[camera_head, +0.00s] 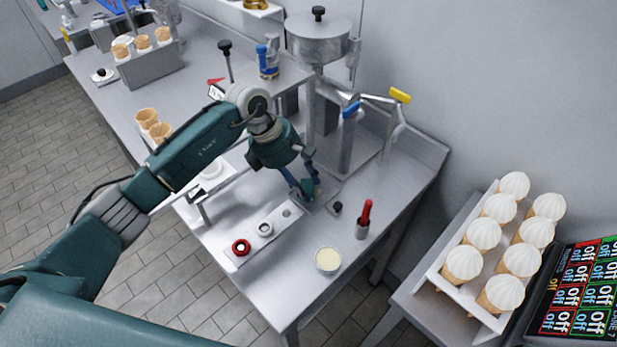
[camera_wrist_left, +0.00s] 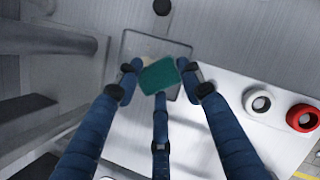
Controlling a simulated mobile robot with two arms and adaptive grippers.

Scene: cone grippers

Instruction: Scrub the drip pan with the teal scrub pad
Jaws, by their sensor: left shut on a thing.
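My left gripper (camera_head: 306,190) is shut on the teal scrub pad (camera_wrist_left: 160,75), with three blue fingers around it in the left wrist view (camera_wrist_left: 160,80). The pad also shows in the head view (camera_head: 308,186), low at the fingertips. The drip pan (camera_wrist_left: 140,44) is a shallow grey rectangle with rounded corners, lying under and beyond the pad in the wrist view. In the head view the fingers and pad cover much of the pan (camera_head: 327,198). I cannot tell whether the pad touches it. My right gripper is not in view.
A plate with red (camera_head: 240,247) and white (camera_head: 265,228) rings lies in front of the pan. A red-handled tool (camera_head: 364,219) and cream-filled cup (camera_head: 327,260) stand to the right. The steel machine (camera_head: 346,135) rises close behind.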

